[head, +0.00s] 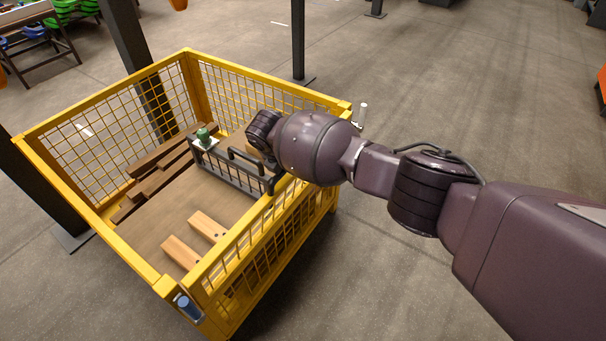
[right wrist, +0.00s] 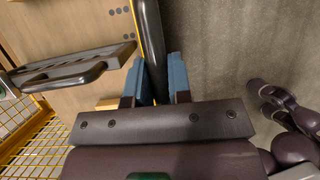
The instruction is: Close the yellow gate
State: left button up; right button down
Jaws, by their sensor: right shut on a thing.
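A yellow mesh cage (head: 110,95) stands on the floor in the head view. Its near right side, the likely gate, is a yellow barred panel (head: 262,243); my arm covers part of it, and I cannot tell whether it is fully closed. My right arm reaches to this side's top, with its gripper hidden in the head view. In the right wrist view my right gripper (right wrist: 163,82) has its blue fingers on both sides of a dark round bar (right wrist: 150,35) and is shut on it. My left gripper is not in view.
Inside the cage are a grey barred frame with black handles (head: 236,172), a green-topped piece (head: 204,136), light wood blocks (head: 182,252) and dark planks (head: 150,188). Dark posts (head: 298,40) stand behind and left. The floor (head: 470,80) at right is clear.

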jog(key=w+a, duration=0.1)
jog(key=w+a+b, duration=0.1)
jog(key=a, duration=0.1)
jog(key=shift+f, duration=0.1)
jog(key=c, duration=1.1)
grip_release()
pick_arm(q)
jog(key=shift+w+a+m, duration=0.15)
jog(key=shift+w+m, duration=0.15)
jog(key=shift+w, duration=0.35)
pick_arm(e)
jog(key=shift+o, duration=0.2)
pick_arm(q)
jog(key=p, duration=0.1)
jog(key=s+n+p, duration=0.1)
jog(key=p, duration=0.1)
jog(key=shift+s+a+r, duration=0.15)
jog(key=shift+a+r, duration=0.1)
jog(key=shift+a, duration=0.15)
pick_arm(e)
jog(key=v, duration=1.1)
